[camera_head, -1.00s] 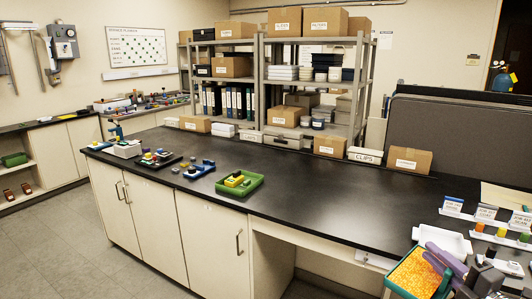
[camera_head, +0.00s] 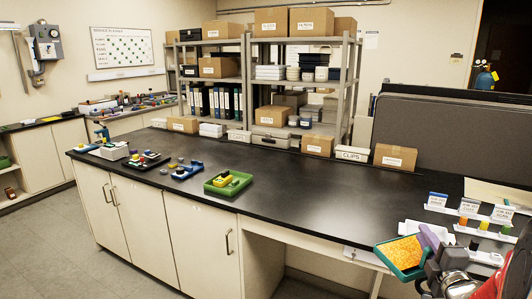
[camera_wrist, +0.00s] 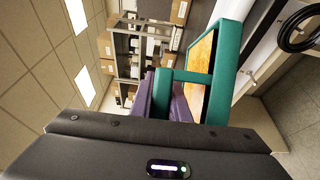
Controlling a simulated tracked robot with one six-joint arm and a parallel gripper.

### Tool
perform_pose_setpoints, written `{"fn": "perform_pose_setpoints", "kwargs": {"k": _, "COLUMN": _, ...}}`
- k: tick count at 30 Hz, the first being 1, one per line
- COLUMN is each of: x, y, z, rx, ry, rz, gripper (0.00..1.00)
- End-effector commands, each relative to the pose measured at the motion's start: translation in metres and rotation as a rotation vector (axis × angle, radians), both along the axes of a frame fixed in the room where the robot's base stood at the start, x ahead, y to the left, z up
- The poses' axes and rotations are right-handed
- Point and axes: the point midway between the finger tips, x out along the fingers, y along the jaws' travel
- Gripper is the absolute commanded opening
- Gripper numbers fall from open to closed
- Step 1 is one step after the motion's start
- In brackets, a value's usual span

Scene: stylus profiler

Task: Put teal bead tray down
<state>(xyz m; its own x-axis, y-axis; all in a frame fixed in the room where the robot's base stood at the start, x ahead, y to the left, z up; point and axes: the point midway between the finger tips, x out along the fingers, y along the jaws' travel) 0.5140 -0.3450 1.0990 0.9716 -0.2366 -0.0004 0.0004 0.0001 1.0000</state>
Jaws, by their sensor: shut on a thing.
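The teal bead tray (camera_head: 383,253) is a teal-rimmed tray full of orange-yellow beads. In the head view it is at the lower right, tilted, in front of the black counter's near edge. My gripper (camera_head: 430,240) has purple fingers and is shut on the tray's near-side rim. In the wrist view the purple fingers (camera_wrist: 172,98) close on a teal part of the tray (camera_wrist: 228,60), with the orange beads beside it. The fingertips are partly hidden by the tray and the wrist housing.
The black counter (camera_head: 330,190) has a wide clear middle. A green tray (camera_head: 228,183) with a yellow item stands left of it. Labelled cards and small coloured pots (camera_head: 483,225) stand at the right, with a white tray (camera_head: 430,230) close behind my gripper. Boxes line the back.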

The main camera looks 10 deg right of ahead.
Motion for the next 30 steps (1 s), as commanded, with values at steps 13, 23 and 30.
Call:
{"fn": "perform_pose_setpoints", "kwargs": {"k": 13, "x": 0.049, "y": 0.063, "z": -0.038, "rx": 0.002, "ry": 0.001, "rz": -0.059, "gripper": 0.0}}
{"fn": "perform_pose_setpoints", "kwargs": {"k": 23, "x": 0.074, "y": 0.127, "z": -0.069, "rx": 0.001, "ry": 0.002, "rz": -0.047, "gripper": 0.0}}
{"fn": "perform_pose_setpoints", "kwargs": {"k": 30, "x": 0.089, "y": 0.183, "z": -0.09, "rx": 0.0, "ry": 0.001, "rz": -0.004, "gripper": 0.0}}
